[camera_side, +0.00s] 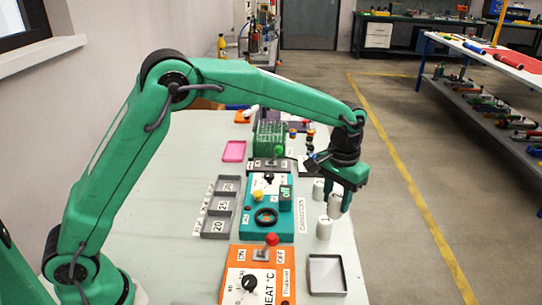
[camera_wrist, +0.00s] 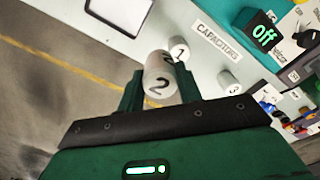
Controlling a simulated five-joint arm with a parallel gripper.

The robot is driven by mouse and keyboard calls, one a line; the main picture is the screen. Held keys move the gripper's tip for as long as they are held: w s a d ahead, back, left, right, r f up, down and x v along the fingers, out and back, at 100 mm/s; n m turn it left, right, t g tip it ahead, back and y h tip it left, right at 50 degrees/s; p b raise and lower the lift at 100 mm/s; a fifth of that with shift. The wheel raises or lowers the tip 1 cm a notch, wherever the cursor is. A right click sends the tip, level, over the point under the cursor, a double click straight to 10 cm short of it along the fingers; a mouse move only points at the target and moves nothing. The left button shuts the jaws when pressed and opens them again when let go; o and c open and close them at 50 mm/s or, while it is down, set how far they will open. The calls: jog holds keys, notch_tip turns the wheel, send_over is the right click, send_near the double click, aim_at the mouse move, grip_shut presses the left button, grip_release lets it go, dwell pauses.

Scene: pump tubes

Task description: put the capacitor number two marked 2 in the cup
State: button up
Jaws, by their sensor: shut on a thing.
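Capacitor 2 (camera_wrist: 160,76), a white cylinder marked 2, is between the two fingers of my gripper (camera_wrist: 160,92) in the wrist view. My gripper is shut on it. In the side view capacitor 2 (camera_side: 334,206) shows under my gripper (camera_side: 343,200), roughly upright; I cannot tell whether it touches the table. Capacitor 1 (camera_wrist: 179,47) stands close behind it and capacitor 3 (camera_wrist: 229,80) stands to the right. A dark round cup-like ring (camera_side: 266,217) sits on the teal unit, left of the capacitors in the side view; I cannot tell for sure that it is the cup.
The CAPACITORS label (camera_side: 302,215) lies between the teal unit (camera_side: 283,228) and the capacitors. An orange heat unit (camera_side: 235,258) with a red-knobbed lever and an empty grey tray (camera_side: 327,290) are at the front. A green rack (camera_side: 268,137) stands farther back. The table's right edge is close.

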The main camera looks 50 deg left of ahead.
jog(key=shift+s+a+r, duration=0.25)
jog(key=shift+s+r, duration=0.1)
jog(key=shift+s, duration=0.15)
jog(key=s+a+r, duration=0.2)
jog(key=s+a, duration=0.1)
jog(key=s, duration=0.4)
jog(key=s+a+r, duration=0.1)
jog(key=s+a, duration=0.1)
jog(key=s, duration=0.4)
jog(key=w+a+f, duration=0.2)
jog(key=a, duration=0.1)
jog(key=w+a+f, duration=0.2)
jog(key=a, duration=0.2)
jog(key=w+a+f, duration=0.2)
jog(key=a+f, duration=0.1)
jog(key=shift+w+a, duration=0.15)
jog(key=shift+a, duration=0.05)
jog(key=shift+f, duration=0.1)
jog(key=shift+f, duration=1.9)
jog(key=shift+f, duration=0.1)
jog(key=o, duration=1)
